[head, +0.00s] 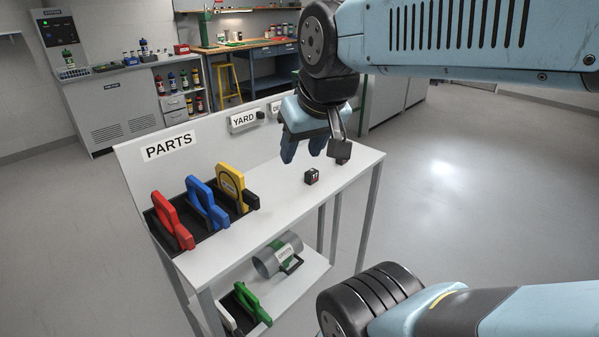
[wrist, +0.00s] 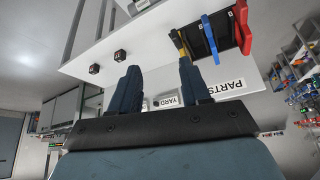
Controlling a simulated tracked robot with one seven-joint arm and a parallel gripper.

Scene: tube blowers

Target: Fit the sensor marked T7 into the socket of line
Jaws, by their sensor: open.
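Two small dark cubes stand apart on the white bench top. One cube (head: 312,176) has a pale mark that I cannot read clearly. The other cube (head: 343,160) is partly hidden behind my wrist parts. In the wrist view, which looks upside down, both show: one cube (wrist: 120,55) and the other cube (wrist: 94,69). I cannot tell which is T7. My gripper (head: 303,150) is open and empty above the bench, near the cubes; its spread fingers (wrist: 158,68) show in the wrist view. I cannot make out a socket for certain.
The PARTS bench (head: 222,247) has a black rack with red (head: 172,220), blue (head: 207,204) and yellow (head: 232,187) flat parts. A YARD plate (head: 243,120) is on its back panel. A grey cylinder (head: 275,257) and green part (head: 252,303) are on the lower shelf.

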